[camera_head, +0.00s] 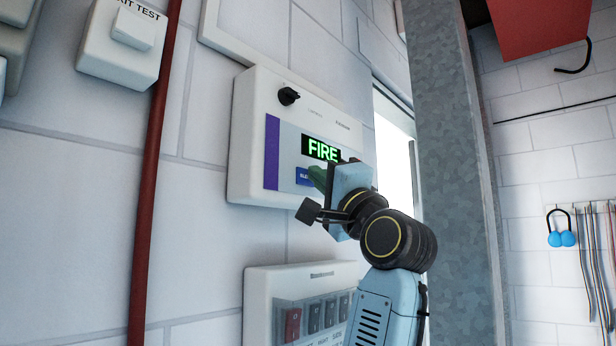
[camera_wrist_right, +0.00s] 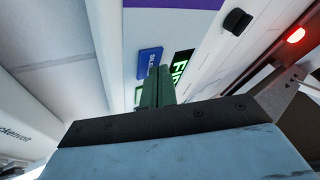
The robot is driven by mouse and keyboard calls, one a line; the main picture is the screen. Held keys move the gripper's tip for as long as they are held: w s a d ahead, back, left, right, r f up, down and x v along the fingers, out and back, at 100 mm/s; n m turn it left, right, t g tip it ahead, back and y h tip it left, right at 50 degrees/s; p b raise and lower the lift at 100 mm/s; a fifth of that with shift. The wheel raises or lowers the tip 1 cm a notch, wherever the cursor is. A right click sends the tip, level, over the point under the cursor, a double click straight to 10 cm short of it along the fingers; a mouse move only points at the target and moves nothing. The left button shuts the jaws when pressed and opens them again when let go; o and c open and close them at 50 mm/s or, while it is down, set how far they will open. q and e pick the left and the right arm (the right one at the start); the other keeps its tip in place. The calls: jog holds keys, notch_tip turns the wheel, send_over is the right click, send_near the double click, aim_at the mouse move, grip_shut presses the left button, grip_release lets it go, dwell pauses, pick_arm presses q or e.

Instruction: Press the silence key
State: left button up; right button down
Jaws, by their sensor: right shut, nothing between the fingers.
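A white fire panel (camera_head: 250,100) hangs on the wall, with a purple stripe and a display (camera_head: 321,149) lit with green "FIRE". A blue key (camera_head: 304,176) sits below the display, its label partly hidden; in the right wrist view the blue key (camera_wrist_right: 148,60) shows just beyond my fingertips. My right gripper (camera_head: 318,178) is shut and empty, its green fingers pointing at the panel beside the blue key. In the right wrist view the fingers (camera_wrist_right: 157,85) overlap the key's lower edge; I cannot tell whether they touch it. My left gripper is not in view.
A switch box (camera_head: 285,275) with a red rocker and several dark ones is below the panel. A red pipe (camera_head: 150,200) runs up the wall at left, beside an "EXIT TEST" box (camera_head: 95,55). A grey metal column (camera_head: 455,150) stands right of my arm.

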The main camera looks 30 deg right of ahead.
dwell(0.4)
jog(key=shift+s+d, duration=0.2)
jog(key=shift+s, duration=0.3)
jog(key=s+d+b, duration=0.1)
jog(key=s+d, duration=0.1)
jog(key=s, duration=0.3)
jog(key=shift+s+d, duration=0.15)
jog(key=shift+s, duration=0.15)
dwell(0.5)
